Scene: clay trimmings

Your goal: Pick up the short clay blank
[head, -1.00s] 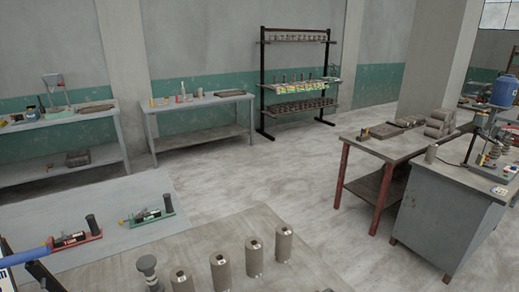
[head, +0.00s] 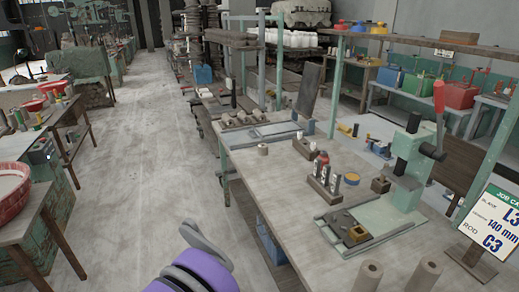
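A purple and grey part of my own arm shows at the bottom, left of the bench. Neither gripper's fingertips can be seen.
A green lever press (head: 410,165) and a rack of small bottles (head: 322,178) stand on the bench. A job card (head: 490,220) reads L3, 140 mm, C3. Left are a red basket (head: 12,190) and side tables. The aisle floor (head: 150,150) is clear.

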